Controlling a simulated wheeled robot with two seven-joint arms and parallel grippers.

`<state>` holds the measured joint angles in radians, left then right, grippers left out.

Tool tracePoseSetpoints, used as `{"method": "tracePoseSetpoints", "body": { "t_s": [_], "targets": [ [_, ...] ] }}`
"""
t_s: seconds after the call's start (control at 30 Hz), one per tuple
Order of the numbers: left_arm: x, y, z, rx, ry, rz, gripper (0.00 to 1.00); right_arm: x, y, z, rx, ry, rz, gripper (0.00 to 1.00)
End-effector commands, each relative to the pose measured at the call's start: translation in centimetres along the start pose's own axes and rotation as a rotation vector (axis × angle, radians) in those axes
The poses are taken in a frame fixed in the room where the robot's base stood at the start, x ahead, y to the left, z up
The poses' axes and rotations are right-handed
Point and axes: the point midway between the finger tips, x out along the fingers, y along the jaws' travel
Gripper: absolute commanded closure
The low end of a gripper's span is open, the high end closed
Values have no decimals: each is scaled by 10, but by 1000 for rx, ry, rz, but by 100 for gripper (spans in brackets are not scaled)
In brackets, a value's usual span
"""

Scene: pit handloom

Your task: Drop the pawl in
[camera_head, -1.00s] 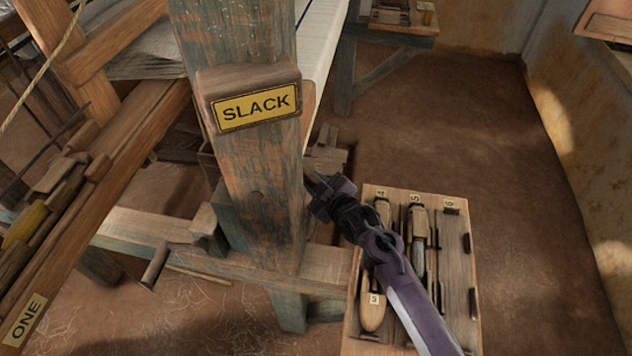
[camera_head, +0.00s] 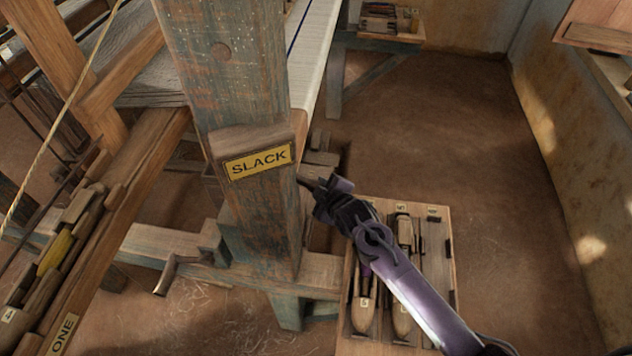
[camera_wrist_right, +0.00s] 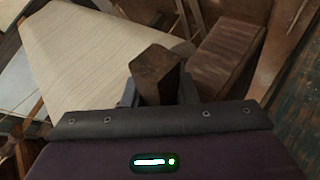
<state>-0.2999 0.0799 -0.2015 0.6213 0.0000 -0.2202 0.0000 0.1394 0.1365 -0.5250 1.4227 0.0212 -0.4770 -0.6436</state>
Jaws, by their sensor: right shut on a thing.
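My right gripper (camera_head: 322,190) is just to the right of the loom post (camera_head: 235,75), a little below the yellow SLACK plate (camera_head: 258,161). In the right wrist view it is shut on a brown, square-ended piece, apparently the pawl (camera_wrist_right: 157,72), which stands up between the two dark fingers. My left gripper is out of view.
A wooden tray (camera_head: 440,285) with several shuttles in numbered slots lies below my right arm. A post-side peg (camera_head: 166,278) sticks out at lower left. The beam with the ONE plate (camera_head: 63,335) runs along the left. Brown floor at right is clear.

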Motion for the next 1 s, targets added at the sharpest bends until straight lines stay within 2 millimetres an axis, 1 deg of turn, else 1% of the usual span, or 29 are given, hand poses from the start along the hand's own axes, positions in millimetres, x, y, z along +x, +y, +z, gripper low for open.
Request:
{"method": "tracePoseSetpoints", "body": {
  "t_s": [0.03,0.1,0.5,0.53,0.6,0.7,1.0],
  "targets": [
    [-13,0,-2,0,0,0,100,-6,7,-5,-18,-15,-3,100],
    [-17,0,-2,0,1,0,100,-8,9,-5,-36,-34,-6,100],
    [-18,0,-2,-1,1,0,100,-8,11,-4,-55,-49,-5,100],
    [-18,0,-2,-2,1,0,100,-8,11,-4,-55,-49,-5,73],
    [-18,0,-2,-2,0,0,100,-8,11,-4,-54,-49,-5,64],
    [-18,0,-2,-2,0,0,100,-8,10,-4,-54,-49,-6,53],
    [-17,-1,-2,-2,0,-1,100,-10,9,-3,-53,-50,-8,53]
  ]
}}
